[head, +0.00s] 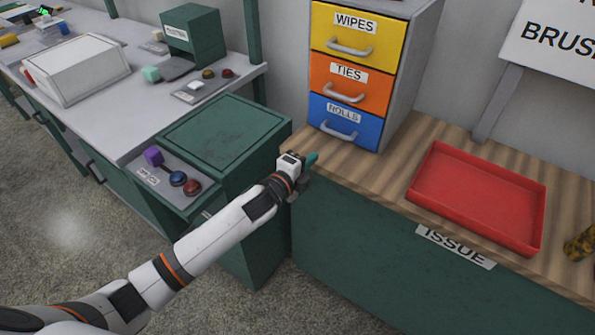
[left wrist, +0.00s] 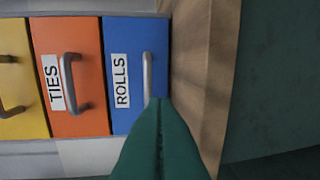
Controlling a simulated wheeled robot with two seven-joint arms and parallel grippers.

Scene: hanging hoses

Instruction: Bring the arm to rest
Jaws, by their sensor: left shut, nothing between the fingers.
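My left arm reaches in from the lower left in the head view. My left gripper (head: 311,161) is shut and empty, with its green fingers together. It is over the front left edge of the wooden counter, in front of and a little below the blue ROLLS drawer (head: 343,124). In the left wrist view the shut green fingers (left wrist: 161,112) point toward the handle of the ROLLS drawer (left wrist: 122,50). I cannot tell from this view whether they touch it. My right gripper is in neither view.
A drawer unit with a yellow WIPES drawer (head: 345,52) and an orange TIES drawer (head: 345,93) stands on the counter, all drawers closed. A red tray (head: 478,195) lies to the right. A green cabinet (head: 222,134) stands left, beside a bench with a white box (head: 78,71).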

